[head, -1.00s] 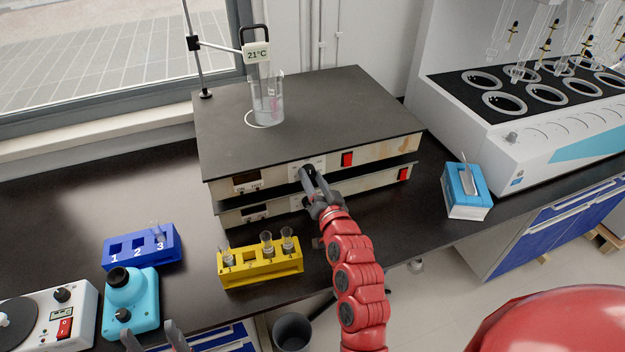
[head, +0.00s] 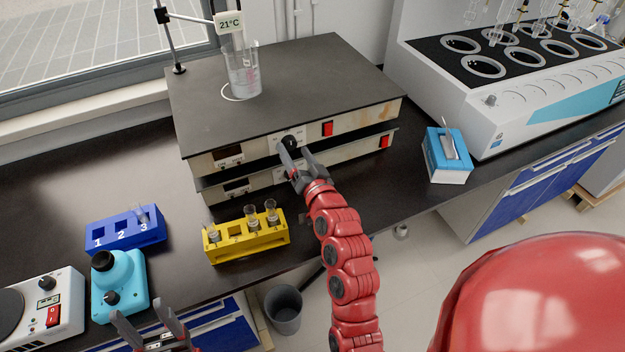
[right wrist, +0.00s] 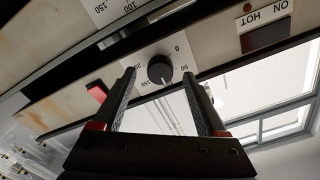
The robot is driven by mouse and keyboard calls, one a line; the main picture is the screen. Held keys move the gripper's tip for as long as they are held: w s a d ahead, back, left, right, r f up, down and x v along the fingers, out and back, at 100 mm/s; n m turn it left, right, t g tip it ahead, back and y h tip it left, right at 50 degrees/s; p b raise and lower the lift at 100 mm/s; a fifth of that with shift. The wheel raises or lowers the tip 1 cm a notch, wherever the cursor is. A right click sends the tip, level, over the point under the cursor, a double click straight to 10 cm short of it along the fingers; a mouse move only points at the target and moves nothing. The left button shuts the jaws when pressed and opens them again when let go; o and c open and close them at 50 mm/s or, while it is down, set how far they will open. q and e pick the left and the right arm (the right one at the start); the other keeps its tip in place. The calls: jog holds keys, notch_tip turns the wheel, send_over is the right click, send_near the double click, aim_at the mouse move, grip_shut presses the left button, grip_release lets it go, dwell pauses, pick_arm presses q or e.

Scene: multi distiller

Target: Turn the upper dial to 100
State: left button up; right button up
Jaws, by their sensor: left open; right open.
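The upper dial (head: 290,143) is a black round knob on the front of the upper hot plate (head: 228,158). In the right wrist view, which is upside down, the dial (right wrist: 160,69) sits between my finger tips, with a printed scale around it. Its white mark is visible, but I cannot read its exact setting. My right gripper (head: 297,153) is open, its fingers on either side of the dial and apart from it in the right wrist view (right wrist: 159,75). My left gripper (head: 149,318) is open and empty at the bottom left.
A second hot plate (head: 218,189) lies directly beneath. A beaker (head: 243,75) stands on top. Yellow (head: 250,246) and blue (head: 125,232) tube racks stand in front and left. A blue box (head: 446,157) is right. The bench between racks and hot plates is clear.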

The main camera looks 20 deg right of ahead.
jog(key=s+p, duration=0.6)
jog(key=s, duration=1)
jog(key=shift+d, duration=0.25)
